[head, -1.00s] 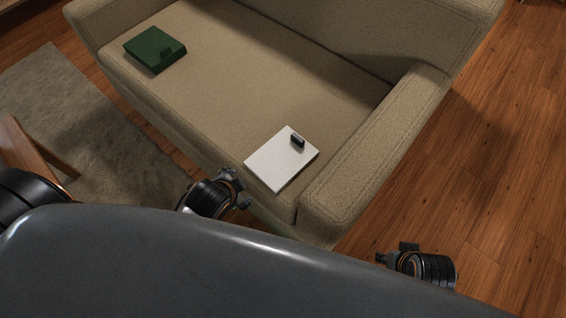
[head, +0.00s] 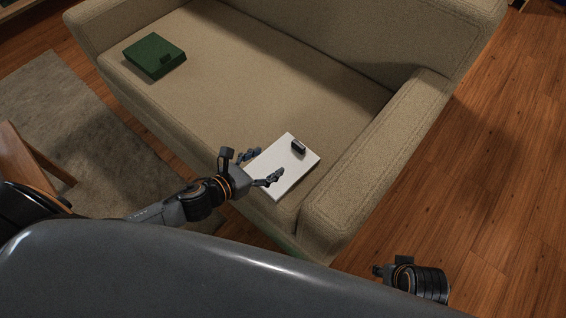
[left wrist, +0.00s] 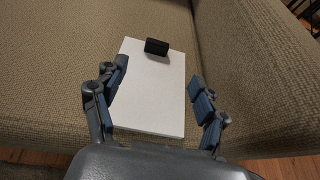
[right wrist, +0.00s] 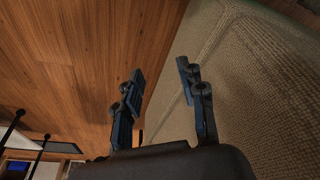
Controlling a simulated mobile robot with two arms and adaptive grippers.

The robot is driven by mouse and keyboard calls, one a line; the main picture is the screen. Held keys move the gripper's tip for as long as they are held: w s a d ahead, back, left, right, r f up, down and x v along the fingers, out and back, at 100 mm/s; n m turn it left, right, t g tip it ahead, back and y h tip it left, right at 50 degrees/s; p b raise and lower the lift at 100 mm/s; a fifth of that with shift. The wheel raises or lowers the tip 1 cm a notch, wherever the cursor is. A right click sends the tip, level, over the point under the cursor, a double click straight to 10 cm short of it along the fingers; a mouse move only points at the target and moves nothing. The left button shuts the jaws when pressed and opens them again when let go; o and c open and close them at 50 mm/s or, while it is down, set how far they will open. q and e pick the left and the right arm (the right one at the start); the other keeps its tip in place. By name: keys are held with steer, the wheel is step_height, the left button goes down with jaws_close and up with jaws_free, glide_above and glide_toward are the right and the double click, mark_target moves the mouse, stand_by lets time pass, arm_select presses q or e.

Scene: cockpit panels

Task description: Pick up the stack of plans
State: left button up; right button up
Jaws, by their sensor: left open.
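The stack of plans looks like a white, flat rectangular stack (head: 284,171) on the sofa seat, close to the near arm. A small black clip-like block (head: 298,147) sits on its far part. The stack also shows in the left wrist view (left wrist: 152,95), with the black block (left wrist: 157,47) at its far end. My left gripper (head: 262,168) is open at the near-left edge of the stack, its fingers spread to either side of it. I cannot tell whether they touch it. My right gripper (right wrist: 158,85) is open and empty, low beside the sofa's outer side.
A beige sofa (head: 215,75) holds the stack; its padded arm (head: 375,150) rises close to the right of the stack. A green box-like object (head: 154,55) lies at the seat's far left. A wooden piece of furniture (head: 35,160) stands at left. The seat's middle is clear.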

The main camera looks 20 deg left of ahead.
arm_select(q)
steer(key=b, duration=0.1)
glide_toward(297, 145)
steer(key=x, duration=0.3)
steer(key=shift+d+r, duration=0.2)
steer(key=shift+f+b+x, duration=0.1)
steer(key=shift+b+x, duration=0.35)
steer(key=shift+x, duration=0.95)
steer(key=shift+f+b+x, duration=0.15)
steer(key=shift+b+x, duration=0.25)
steer(key=shift+x, duration=1.05)
steer(key=shift+a, duration=0.15)
steer(key=c, duration=1.3)
arm_select(e)
steer(key=v, duration=0.9)
steer(key=shift+w+r+t, duration=0.25)
steer(key=shift+w+t, duration=0.05)
